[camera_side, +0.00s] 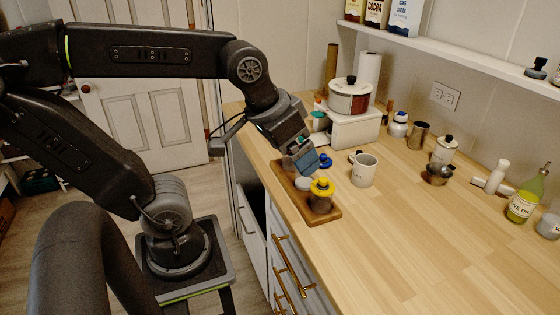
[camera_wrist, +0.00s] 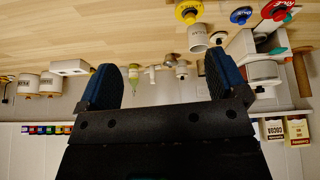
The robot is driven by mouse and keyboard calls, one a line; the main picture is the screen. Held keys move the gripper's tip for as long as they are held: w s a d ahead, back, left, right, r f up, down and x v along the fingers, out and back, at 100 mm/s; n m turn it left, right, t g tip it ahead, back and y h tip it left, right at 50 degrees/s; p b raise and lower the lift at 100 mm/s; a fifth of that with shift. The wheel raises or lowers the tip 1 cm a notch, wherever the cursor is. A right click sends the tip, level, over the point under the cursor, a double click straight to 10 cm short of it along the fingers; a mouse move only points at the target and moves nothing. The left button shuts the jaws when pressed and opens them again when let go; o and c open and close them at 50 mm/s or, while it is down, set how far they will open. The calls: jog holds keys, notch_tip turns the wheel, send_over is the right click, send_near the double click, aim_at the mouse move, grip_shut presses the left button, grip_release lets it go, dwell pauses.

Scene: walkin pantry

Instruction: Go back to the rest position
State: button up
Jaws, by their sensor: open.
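My gripper (camera_side: 304,160) hangs over the left edge of the wooden counter, just above a small brown wooden tray (camera_side: 330,215). In the wrist view my gripper (camera_wrist: 163,68) shows two dark blue fingers spread wide apart, with nothing between them. A jar with a yellow lid (camera_side: 321,188) stands on the tray in front of the gripper; its lid also shows at the top of the wrist view (camera_wrist: 188,11). A blue lid (camera_side: 325,160) shows just beside the fingers. The fingers partly hide the tray, and I cannot tell whether they touch anything.
A white mug (camera_side: 364,170) stands right of the tray. Behind it a pot (camera_side: 350,98) sits on a white appliance (camera_side: 355,128). Jars, a metal cup (camera_side: 418,136) and an oil bottle (camera_side: 523,200) line the wall below a shelf (camera_side: 480,62). The front counter is clear.

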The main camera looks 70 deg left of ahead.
jog(key=shift+s+d+f+m, duration=0.15)
jog(key=shift+s+f+m, duration=0.15)
jog(key=shift+s+f, duration=0.25)
jog(key=shift+s+d+f+m, duration=0.15)
jog(key=shift+s+f+m, duration=0.2)
jog(key=shift+s, duration=0.35)
